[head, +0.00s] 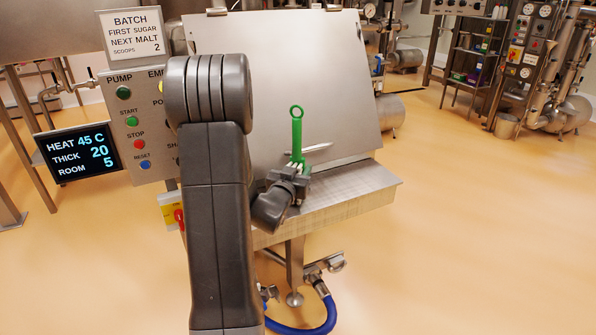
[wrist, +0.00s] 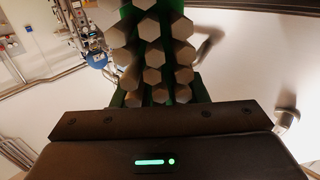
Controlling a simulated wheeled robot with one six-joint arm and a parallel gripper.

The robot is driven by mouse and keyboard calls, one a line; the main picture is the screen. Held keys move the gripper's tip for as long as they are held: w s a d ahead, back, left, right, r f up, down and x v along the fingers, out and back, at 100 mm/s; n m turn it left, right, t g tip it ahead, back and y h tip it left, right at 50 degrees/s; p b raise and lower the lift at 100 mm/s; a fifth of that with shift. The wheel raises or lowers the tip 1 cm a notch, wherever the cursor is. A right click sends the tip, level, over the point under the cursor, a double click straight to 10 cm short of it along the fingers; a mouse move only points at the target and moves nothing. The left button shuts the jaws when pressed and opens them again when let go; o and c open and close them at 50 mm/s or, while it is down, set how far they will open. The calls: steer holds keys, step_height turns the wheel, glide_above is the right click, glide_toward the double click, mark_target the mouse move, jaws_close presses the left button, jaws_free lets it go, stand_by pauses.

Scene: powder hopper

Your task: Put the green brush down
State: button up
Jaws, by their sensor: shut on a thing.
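The green brush (head: 297,132) stands roughly upright in the head view, with the ring at the end of its handle on top. My gripper (head: 297,172) is shut on its lower part, over the steel ledge (head: 362,178). The brush's lower end is hidden behind the gripper, so I cannot tell whether it touches the ledge. In the wrist view, grey hexagonal finger pads of my gripper (wrist: 152,58) fill the middle, with green showing between and beside them.
A tilted steel lid (head: 240,75) with a bar handle (head: 318,148) rises behind the brush. A control panel (head: 138,125) and a dark display (head: 78,153) are at the left. A blue hose (head: 318,322) lies below the ledge. The ledge's right part is bare.

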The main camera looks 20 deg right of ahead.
steer(key=shift+f, duration=0.2)
steer(key=o, duration=1)
steer(key=shift+o, duration=0.2)
steer(key=shift+r, duration=0.15)
